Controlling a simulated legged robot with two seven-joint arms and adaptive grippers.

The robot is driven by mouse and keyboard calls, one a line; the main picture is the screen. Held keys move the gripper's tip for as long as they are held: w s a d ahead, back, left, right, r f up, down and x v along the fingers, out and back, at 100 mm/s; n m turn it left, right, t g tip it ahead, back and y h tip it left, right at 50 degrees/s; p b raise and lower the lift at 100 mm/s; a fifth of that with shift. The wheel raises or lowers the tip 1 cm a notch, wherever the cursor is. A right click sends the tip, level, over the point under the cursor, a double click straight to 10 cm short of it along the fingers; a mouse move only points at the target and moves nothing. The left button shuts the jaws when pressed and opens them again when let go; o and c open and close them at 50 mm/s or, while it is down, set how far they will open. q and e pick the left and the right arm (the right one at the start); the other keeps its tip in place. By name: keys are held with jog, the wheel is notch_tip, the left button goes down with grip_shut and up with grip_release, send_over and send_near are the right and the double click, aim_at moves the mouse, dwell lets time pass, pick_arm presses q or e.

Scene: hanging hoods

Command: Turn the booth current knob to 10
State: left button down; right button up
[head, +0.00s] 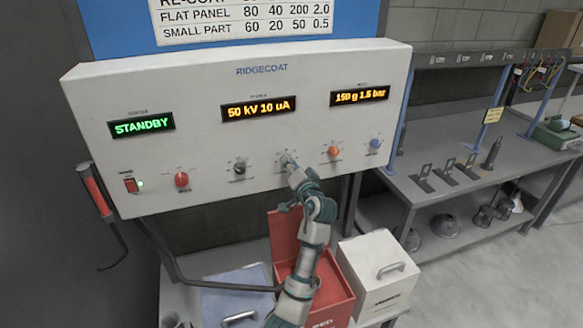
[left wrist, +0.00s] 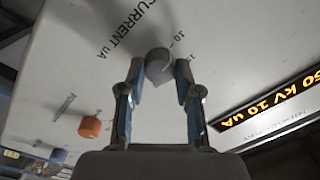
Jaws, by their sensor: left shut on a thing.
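The booth current knob (head: 286,159) is small and grey, on the front of the white RIDGECOAT panel, right of a black knob. In the left wrist view the knob (left wrist: 157,63) sits between the two fingertips, beside the printed words CURRENT uA and a 10 mark. My left gripper (head: 291,168) is shut on the knob, and its fingers also show in the left wrist view (left wrist: 159,80). The fingers partly hide the knob's scale. The middle display (head: 259,109) reads 50 kV 10 uA. My right gripper is not in view.
A red knob (head: 181,179), a black knob (head: 240,166), an orange knob (head: 333,151) and a blue knob (head: 375,143) share the panel's lower row. The left display (head: 142,125) reads STANDBY. A red bin (head: 335,292) and a white lidded box (head: 378,270) stand below.

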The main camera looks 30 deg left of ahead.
pick_arm(q)
jog(key=shift+f, duration=0.45)
jog(key=c, duration=1)
grip_release()
jog(key=shift+o, duration=1.1)
jog(key=shift+w, duration=0.1)
jog(key=shift+r, duration=0.15)
jog(key=v, duration=1.2)
jog(key=shift+w, duration=0.15)
